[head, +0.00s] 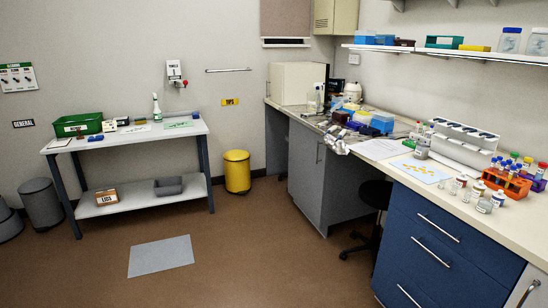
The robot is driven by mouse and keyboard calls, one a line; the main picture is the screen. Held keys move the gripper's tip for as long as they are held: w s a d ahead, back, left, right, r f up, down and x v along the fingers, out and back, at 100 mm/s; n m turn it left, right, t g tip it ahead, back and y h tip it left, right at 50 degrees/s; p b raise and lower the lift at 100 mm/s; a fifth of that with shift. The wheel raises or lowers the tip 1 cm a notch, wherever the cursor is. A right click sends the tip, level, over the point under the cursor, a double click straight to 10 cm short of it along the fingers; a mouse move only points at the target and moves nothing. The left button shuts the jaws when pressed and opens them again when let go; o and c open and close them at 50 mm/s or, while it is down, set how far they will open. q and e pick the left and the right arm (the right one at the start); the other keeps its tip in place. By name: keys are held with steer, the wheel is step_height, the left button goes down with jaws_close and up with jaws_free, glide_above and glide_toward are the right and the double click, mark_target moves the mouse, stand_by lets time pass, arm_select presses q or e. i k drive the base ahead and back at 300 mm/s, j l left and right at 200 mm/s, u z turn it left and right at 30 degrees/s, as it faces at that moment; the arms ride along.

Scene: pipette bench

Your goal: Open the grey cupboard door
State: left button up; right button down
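The grey cupboard (304,185) stands under the long bench, right of the middle in the head view. Its grey door faces left into the room and looks shut. A slim upright metal handle (318,152) sits near the door's upper right edge. Neither of my grippers shows in the head view, so I cannot see where they are or whether they hold anything.
A black stool (375,195) stands in the knee space beside the cupboard. Blue drawers (435,250) are nearer, at right. A yellow bin (237,172) and a side table (125,138) stand left. A grey mat (160,256) lies on open brown floor.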

mark_target(307, 156)
steer(key=i, duration=2.45)
